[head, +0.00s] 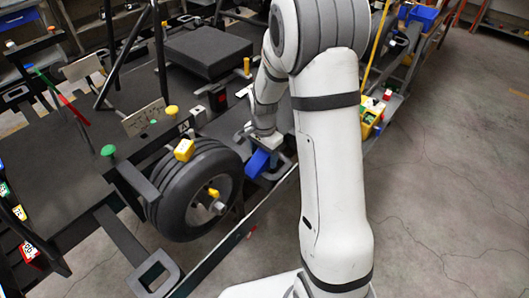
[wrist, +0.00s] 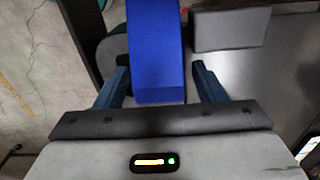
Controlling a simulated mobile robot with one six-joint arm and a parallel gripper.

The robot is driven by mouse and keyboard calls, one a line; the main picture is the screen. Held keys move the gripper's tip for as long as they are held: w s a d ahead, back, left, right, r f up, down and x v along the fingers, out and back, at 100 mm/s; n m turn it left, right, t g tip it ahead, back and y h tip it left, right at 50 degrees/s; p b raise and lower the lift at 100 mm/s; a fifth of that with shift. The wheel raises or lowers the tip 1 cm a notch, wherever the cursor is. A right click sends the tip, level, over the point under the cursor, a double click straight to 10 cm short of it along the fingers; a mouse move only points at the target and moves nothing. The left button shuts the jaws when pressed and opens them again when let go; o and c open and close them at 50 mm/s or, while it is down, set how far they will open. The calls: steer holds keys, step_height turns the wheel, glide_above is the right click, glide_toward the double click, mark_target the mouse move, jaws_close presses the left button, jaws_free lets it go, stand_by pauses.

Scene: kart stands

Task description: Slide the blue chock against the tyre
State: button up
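The black tyre (head: 172,203) stands upright on its hub at the side of the kart stand in the head view. The blue chock (head: 258,163) is just right of the tyre; whether they touch I cannot tell. My gripper (head: 272,152) is down at the chock, partly hidden behind my arm. In the wrist view the chock (wrist: 156,45) lies between the two dark blue fingers of my gripper (wrist: 160,75). The fingers are apart, with a narrow gap showing at the right finger, so they do not look closed on the chock.
A yellow block (head: 184,150) sits at the top of the tyre. A grey block (wrist: 230,29) is right of the chock in the wrist view. Green and yellow knobs stand on the dark deck (head: 60,180). The concrete floor (head: 440,200) at right is clear.

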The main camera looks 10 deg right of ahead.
steer(key=c, duration=0.9)
steer(key=o, duration=1.1)
steer(key=shift+c, duration=0.2)
steer(key=shift+r+b, duration=0.4)
steer(key=shift+r, duration=3.5)
